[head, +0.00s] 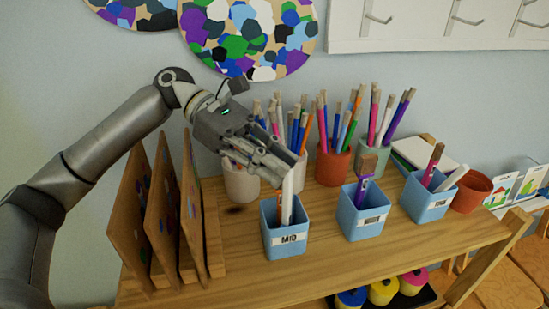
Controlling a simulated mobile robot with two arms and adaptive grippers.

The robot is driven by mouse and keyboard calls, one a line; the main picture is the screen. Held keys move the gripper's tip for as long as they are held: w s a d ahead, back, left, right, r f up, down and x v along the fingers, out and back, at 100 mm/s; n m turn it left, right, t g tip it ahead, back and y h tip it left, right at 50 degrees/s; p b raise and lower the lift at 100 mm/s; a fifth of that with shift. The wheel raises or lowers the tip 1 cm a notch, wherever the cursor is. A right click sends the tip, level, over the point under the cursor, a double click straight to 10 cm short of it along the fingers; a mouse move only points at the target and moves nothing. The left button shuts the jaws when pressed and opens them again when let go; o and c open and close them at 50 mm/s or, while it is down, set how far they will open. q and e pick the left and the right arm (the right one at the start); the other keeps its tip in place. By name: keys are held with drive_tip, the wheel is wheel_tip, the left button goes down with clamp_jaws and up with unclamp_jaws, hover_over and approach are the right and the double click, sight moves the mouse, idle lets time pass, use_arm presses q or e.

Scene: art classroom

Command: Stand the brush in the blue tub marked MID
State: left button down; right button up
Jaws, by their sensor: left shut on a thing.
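The blue tub marked MID (285,242) stands near the front edge of the wooden shelf top. My left gripper (284,168) is above it, shut on a brush (288,195) with a pale, whitish length showing below the fingers. The brush is nearly upright, and its lower end is within the tub's mouth. I cannot tell whether it touches the tub's floor. The fingers hide the brush's upper part. My right gripper is not in view.
Two more blue tubs holding brushes, a middle one (362,222) and a right one (425,205), stand to the right. Upright wooden boards (163,225) stand close on the left.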

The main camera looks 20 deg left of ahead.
use_arm(q)
drive_tip(key=c, duration=1.4)
unclamp_jaws()
wheel_tip(320, 180, up, 10)
drive_tip(key=shift+f, duration=0.1)
